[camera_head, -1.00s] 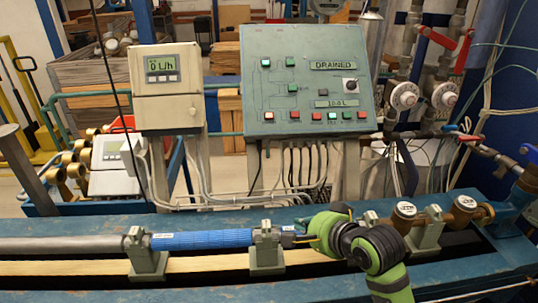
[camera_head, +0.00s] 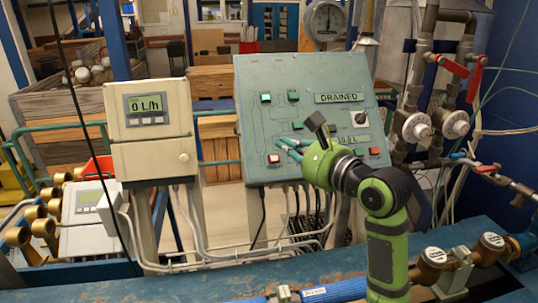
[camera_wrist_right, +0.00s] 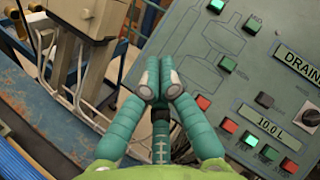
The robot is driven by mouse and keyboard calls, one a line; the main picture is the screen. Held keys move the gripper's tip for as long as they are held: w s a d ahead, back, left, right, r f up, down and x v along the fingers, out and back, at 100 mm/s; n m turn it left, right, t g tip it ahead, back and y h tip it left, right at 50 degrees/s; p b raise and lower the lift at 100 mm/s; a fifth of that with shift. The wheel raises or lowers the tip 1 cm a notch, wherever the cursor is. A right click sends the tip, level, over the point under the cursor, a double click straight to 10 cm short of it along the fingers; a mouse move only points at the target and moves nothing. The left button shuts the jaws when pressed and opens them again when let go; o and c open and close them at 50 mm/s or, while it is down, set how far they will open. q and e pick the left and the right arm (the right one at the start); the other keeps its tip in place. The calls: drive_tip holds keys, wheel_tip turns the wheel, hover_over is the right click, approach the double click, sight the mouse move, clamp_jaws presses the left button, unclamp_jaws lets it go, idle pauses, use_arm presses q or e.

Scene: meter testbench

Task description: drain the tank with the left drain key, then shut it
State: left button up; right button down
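The sloped grey-green panel (camera_head: 250,110) faces me with several small buttons. Along the bottom are a red button (camera_head: 274,158) and more red and green ones; in the wrist view a red (camera_wrist_right: 230,125) and a green button (camera_wrist_right: 252,140) show. I cannot tell which is the left drain key. My right gripper (camera_head: 284,144) is before the lower panel, teal fingertips (camera_wrist_right: 162,82) together and empty. My left gripper is out of view.
A white meter box (camera_head: 150,130) reading 0 L/h stands left of the panel. Cables hang below the panel. Valves with red levers (camera_head: 453,68) are on pipes at the right. The blue bench (camera_head: 200,290) with brass fittings (camera_head: 432,257) runs along the front.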

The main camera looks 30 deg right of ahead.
sight(274, 158)
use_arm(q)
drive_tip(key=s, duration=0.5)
use_arm(e)
drive_tip(key=shift+w+d+f+b, duration=0.25)
drive_tip(key=shift+w+f+b, duration=0.7)
drive_tip(key=shift+w+f, duration=0.1)
drive_tip(key=shift+w+d+f+b, duration=0.3)
drive_tip(key=shift+w+f+b, duration=0.6)
drive_tip(key=shift+w+b, duration=0.15)
drive_tip(key=shift+w+d+f+b, duration=0.25)
drive_tip(key=shift+w+f+b, duration=0.65)
drive_tip(key=shift+w+f, duration=0.15)
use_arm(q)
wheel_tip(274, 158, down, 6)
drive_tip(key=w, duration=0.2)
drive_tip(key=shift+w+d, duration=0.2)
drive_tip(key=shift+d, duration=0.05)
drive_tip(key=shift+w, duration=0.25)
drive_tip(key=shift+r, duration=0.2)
use_arm(e)
drive_tip(key=shift+w+f, duration=0.1)
drive_tip(key=shift+w, duration=0.1)
drive_tip(key=shift+w+f+p, duration=0.1)
drive_tip(key=shift+p, duration=0.2)
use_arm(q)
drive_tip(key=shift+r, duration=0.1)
use_arm(e)
drive_tip(key=shift+d+f, duration=0.1)
